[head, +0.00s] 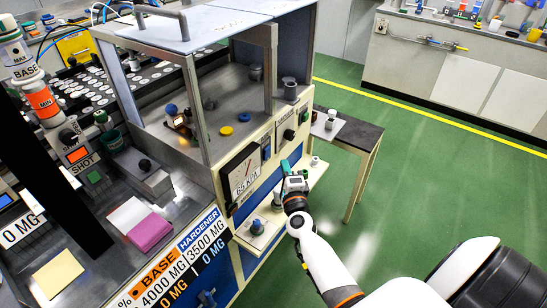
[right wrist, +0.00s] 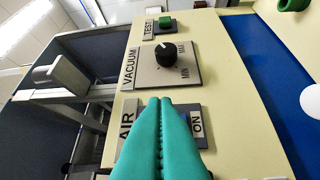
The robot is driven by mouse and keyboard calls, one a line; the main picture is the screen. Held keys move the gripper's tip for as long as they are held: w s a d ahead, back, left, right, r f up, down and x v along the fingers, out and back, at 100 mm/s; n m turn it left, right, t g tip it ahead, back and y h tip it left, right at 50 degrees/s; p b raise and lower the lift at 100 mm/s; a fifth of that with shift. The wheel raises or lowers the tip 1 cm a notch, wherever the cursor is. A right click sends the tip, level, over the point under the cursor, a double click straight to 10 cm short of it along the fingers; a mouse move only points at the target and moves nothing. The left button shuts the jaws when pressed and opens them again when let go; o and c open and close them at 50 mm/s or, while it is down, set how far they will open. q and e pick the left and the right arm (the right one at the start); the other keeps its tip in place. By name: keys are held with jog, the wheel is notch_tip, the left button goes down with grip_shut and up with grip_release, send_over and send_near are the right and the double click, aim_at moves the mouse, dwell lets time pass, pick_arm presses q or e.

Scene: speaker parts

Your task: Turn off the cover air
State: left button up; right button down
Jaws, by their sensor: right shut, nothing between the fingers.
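The cover air control is on the cream front panel of the cabinet. In the right wrist view its dark plate (right wrist: 197,124) shows the words AIR and ON. In the head view the right gripper (head: 286,166) is at the cabinet front, right of the pressure gauge (head: 243,172). My left gripper is not in view.
Beyond the fingertips are the black vacuum knob (right wrist: 166,53) and a green test button (right wrist: 166,23). A small shelf (head: 265,230) with knobs juts out below the gauge. A dark side table (head: 352,137) stands right of the cabinet. Green floor (head: 420,170) is clear farther right.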

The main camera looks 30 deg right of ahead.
aim_at(267, 153)
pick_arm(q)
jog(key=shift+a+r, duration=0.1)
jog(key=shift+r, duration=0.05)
pick_arm(e)
jog(key=shift+w+a+r, duration=0.1)
jog(key=shift+w+a, duration=0.1)
jog(key=shift+w, duration=0.6)
jog(key=shift+w+a+r, duration=0.1)
jog(key=shift+w+a, duration=0.05)
jog(key=shift+w, duration=0.65)
jog(key=shift+w+a+r, duration=0.1)
jog(key=shift+w+a, duration=0.1)
jog(key=shift+w, duration=0.6)
pick_arm(q)
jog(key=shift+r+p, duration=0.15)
jog(key=shift+p, duration=0.15)
pick_arm(e)
jog(key=shift+w+r, duration=0.15)
jog(key=shift+w, duration=0.05)
